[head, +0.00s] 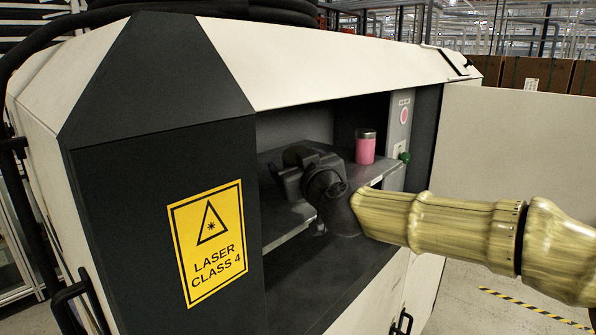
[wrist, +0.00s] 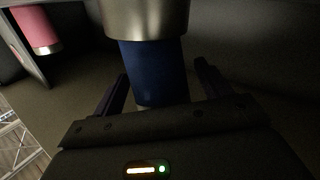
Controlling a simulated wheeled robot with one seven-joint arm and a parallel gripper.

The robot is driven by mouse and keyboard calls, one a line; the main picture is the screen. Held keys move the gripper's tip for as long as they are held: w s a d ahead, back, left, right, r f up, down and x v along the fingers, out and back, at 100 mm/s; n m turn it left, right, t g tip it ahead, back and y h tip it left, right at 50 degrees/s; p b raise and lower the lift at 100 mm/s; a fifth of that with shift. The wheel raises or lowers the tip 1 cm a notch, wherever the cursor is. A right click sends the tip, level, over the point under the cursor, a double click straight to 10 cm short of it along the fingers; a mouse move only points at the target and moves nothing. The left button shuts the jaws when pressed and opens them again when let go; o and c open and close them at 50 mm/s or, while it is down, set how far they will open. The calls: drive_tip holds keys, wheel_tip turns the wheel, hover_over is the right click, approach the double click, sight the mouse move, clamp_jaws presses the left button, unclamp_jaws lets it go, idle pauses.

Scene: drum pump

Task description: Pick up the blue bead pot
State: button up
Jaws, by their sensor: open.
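The blue bead pot (wrist: 155,72) shows in the wrist view as a dark blue cylinder between the two fingers of my gripper (wrist: 161,74). The fingers are apart, one on each side, and do not look closed on it. A wider shiny metal cylinder (wrist: 146,18) adjoins it at the top of that view. In the head view my gripper (head: 300,168) reaches into the machine bay at the shelf; the blue pot is hidden there behind the gripper and wrist.
A pink pot with a metal lid (head: 366,147) stands on the shelf (head: 283,238) right of my gripper. It also shows at the upper left of the wrist view (wrist: 37,28). The bay's dark left panel (head: 165,210) and the control panel (head: 399,125) flank the opening.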

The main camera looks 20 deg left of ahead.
sight(298, 150)
drive_tip(key=shift+c, duration=0.5)
drive_tip(key=c, duration=1.2)
wheel_tip(298, 150, up, 4)
drive_tip(key=p, duration=0.3)
drive_tip(key=shift+s+d+f+b, duration=0.1)
drive_tip(key=shift+d+f+b, duration=0.1)
drive_tip(key=shift+f+b, duration=0.1)
drive_tip(key=p+v, duration=0.9)
drive_tip(key=v, duration=0.8)
drive_tip(key=shift+s+d, duration=0.15)
drive_tip(key=shift+s, duration=0.05)
drive_tip(key=shift+w+r+p, duration=0.1)
drive_tip(key=shift+r+p, duration=0.05)
drive_tip(key=shift+p, duration=0.15)
